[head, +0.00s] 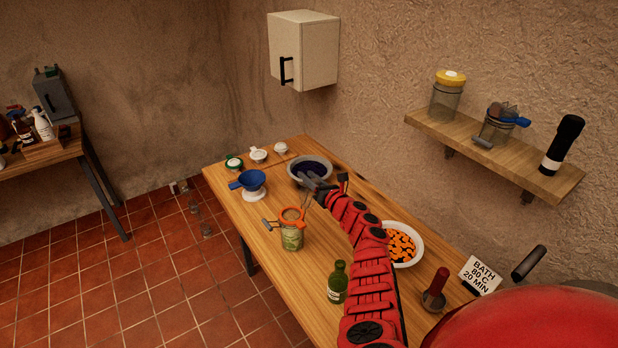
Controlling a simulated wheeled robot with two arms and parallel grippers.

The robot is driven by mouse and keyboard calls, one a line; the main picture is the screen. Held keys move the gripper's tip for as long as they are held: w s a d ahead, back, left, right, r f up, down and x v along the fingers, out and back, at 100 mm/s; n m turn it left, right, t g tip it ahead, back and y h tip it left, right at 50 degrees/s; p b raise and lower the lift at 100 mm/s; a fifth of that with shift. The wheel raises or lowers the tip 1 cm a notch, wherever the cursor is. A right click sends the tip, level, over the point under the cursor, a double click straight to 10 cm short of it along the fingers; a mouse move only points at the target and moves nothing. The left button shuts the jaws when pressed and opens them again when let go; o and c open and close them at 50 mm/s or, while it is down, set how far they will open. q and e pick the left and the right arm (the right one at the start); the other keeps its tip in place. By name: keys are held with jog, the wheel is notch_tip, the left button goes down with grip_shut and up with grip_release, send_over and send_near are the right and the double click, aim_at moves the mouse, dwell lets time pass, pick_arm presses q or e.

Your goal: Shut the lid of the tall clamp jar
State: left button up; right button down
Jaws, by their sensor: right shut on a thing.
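The tall clamp jar (292,238) stands upright on the wooden table, with greenish contents. Its round lid (291,215) with an orange rim sits at the jar's top; I cannot tell whether it is fully seated. A grey wire clamp (269,225) sticks out to the jar's left. My right gripper (307,201) reaches in from the lower right and is shut at the lid's right edge; the exact contact is small and hard to see. My left gripper is not in view.
A dark bowl (298,174) stands behind my right gripper. A blue-lidded jar (253,192) stands left of the clamp jar. A green bottle (338,284) stands in front, and a white bowl of orange pieces (419,244) to the right. A wall shelf (470,147) holds jars.

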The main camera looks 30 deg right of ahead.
dwell(0.9)
jog(key=shift+s+a+r+n+b, duration=0.15)
jog(key=shift+a+n+b, duration=0.95)
jog(key=shift+b, duration=0.7)
jog(key=shift+a+r+n+b, duration=0.15)
jog(key=shift+a+n+b, duration=0.65)
jog(key=shift+n+b, duration=0.75)
jog(key=shift+s+a+r+n+b, duration=0.15)
jog(key=shift+a+n+b, duration=0.8)
jog(key=shift+b, duration=1.1)
jog(key=c, duration=0.5)
grip_release()
jog(key=shift+c, duration=0.2)
